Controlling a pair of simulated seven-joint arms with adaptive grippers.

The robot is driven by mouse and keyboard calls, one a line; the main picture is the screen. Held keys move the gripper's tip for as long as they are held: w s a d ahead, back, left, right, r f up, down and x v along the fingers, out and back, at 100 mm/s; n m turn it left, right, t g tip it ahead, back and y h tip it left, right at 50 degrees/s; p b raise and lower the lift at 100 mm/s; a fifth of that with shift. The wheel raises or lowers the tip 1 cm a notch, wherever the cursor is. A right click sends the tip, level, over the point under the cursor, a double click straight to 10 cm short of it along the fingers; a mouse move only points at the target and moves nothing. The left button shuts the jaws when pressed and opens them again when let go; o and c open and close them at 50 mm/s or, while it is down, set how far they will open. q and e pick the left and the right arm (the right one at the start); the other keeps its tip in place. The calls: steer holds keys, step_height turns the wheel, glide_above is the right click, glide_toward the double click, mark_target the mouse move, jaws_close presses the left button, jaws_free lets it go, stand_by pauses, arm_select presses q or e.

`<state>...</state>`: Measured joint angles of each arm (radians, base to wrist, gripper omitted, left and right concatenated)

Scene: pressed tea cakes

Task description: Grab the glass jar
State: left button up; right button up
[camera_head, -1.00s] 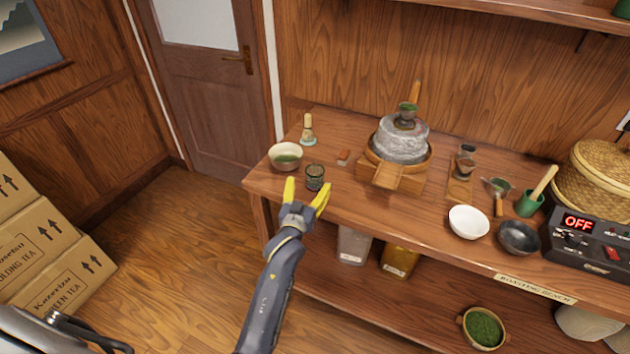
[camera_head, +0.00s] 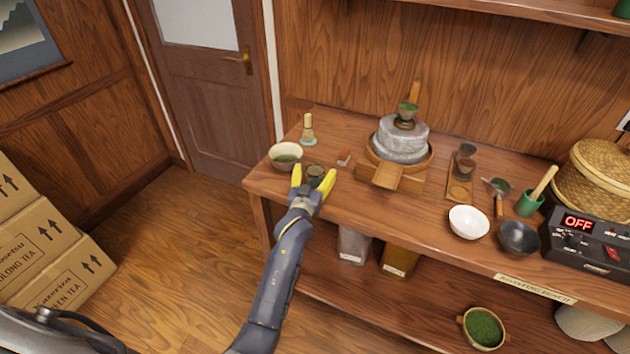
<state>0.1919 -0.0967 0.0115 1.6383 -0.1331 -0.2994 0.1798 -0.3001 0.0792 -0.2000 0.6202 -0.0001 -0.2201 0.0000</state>
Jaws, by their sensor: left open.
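The small dark glass jar (camera_head: 316,171) stands on the wooden bench near its front left edge. My left gripper (camera_head: 313,177) reaches up from below with its yellow fingers spread open. One finger is at the jar's left and the other at its right, so the jar's upper part shows between them. The gripper hides the jar's lower part. I cannot tell whether the fingers touch it. My right gripper is not in view.
A cream bowl with green powder (camera_head: 286,156) sits just left of the jar, close to the left finger. A whisk (camera_head: 308,131) stands behind. The wooden bench (camera_head: 400,215) is clear in front of the mill.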

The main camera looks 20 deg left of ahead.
arm_select(q)
steer(key=c, duration=1.4)
steer(key=shift+o, duration=0.2)
